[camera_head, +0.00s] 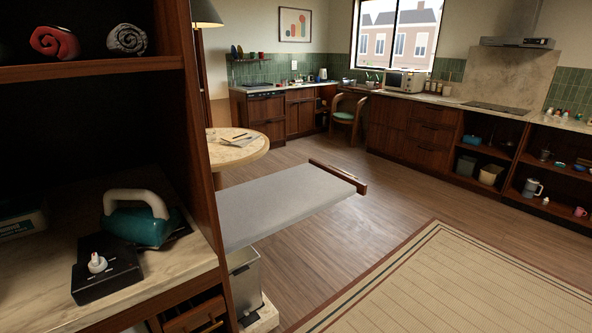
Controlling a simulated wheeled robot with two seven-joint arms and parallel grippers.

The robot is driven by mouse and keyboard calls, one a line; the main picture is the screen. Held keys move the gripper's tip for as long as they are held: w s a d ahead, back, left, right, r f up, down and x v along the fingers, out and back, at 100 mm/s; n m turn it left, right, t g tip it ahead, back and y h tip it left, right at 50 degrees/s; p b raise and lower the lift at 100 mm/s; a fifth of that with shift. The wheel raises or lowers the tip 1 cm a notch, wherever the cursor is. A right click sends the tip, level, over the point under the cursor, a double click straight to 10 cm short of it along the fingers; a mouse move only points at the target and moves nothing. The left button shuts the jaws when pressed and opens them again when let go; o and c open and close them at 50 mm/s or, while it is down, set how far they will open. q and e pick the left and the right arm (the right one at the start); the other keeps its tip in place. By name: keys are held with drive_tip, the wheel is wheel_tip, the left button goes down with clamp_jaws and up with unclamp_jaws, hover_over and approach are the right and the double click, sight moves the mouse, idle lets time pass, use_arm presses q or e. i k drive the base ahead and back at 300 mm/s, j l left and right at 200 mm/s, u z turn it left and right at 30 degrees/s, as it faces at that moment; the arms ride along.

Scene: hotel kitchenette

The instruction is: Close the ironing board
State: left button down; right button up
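The ironing board (285,201) is a flat grey surface that sticks out to the right from the wooden cabinet on the left. A wooden front strip (338,176) with the same reddish-brown colour stands across its far right end. The board is extended over the floor, above a grey bin-like box. Its left end is hidden behind the cabinet's side panel. Neither of my grippers shows in this view.
A teal iron (138,222) and a black box with a white knob (105,268) stand on the cabinet's marble counter (178,262). A round table (237,148) stands behind the board. A beige rug (450,285) lies at the right. Wooden floor between is clear.

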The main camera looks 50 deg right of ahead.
sight(249, 212)
drive_tip(key=k+l, duration=0.1)
drive_tip(key=l, duration=0.5)
drive_tip(key=k+l, duration=0.1)
drive_tip(key=l, duration=0.45)
drive_tip(key=k+l, duration=0.1)
drive_tip(key=l, duration=0.5)
drive_tip(key=k+l, duration=0.1)
drive_tip(key=l, duration=0.45)
drive_tip(key=k+l, duration=0.1)
drive_tip(key=l, duration=0.5)
drive_tip(key=k+l, duration=0.1)
drive_tip(key=l, duration=0.45)
drive_tip(key=k+l, duration=0.1)
drive_tip(key=l, duration=0.5)
drive_tip(key=k+l, duration=0.1)
drive_tip(key=l, duration=0.45)
